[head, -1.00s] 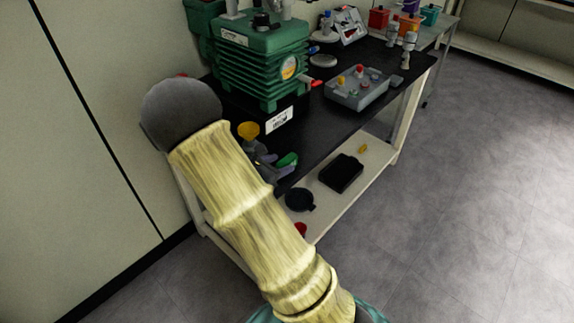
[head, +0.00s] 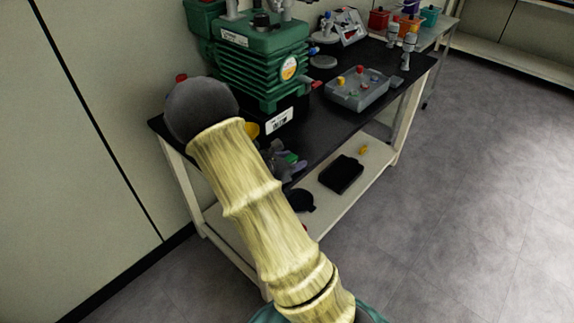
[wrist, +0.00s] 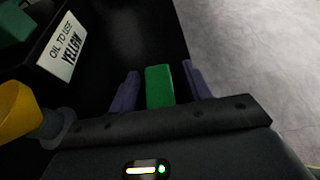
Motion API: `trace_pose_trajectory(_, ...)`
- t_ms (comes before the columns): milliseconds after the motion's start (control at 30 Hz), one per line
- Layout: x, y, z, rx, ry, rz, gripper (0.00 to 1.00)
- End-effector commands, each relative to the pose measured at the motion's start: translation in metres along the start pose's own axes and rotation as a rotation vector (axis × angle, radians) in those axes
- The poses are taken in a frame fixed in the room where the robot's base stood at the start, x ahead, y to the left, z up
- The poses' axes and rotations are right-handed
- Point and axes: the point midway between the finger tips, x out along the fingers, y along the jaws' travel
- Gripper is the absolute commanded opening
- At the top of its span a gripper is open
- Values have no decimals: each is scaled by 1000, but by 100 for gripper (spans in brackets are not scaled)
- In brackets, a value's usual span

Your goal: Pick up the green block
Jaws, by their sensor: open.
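The green block (wrist: 160,86) shows in the wrist view between the two purple fingers of my gripper (wrist: 161,78). The fingers are spread, with a dark gap on each side of the block. I cannot tell whether the block is at fingertip depth or a little below. My arm hides part of that area.
A green machine (head: 265,55) stands on the black bench (head: 325,130), with a "YELLOW" oil label (wrist: 66,45). A yellow funnel (wrist: 14,108) is close to my gripper's left. A grey tray (head: 358,92) stands further right. A lower shelf (head: 330,208) holds black items.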

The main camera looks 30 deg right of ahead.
Motion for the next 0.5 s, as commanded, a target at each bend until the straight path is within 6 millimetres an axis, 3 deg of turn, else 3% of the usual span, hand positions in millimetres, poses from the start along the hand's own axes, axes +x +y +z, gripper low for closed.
trace_pose_trajectory(367, -1, 0, 0, 1, 0, 0, 49)
trace_pose_trajectory(500, -1, 0, 0, 1, 0, 0, 22)
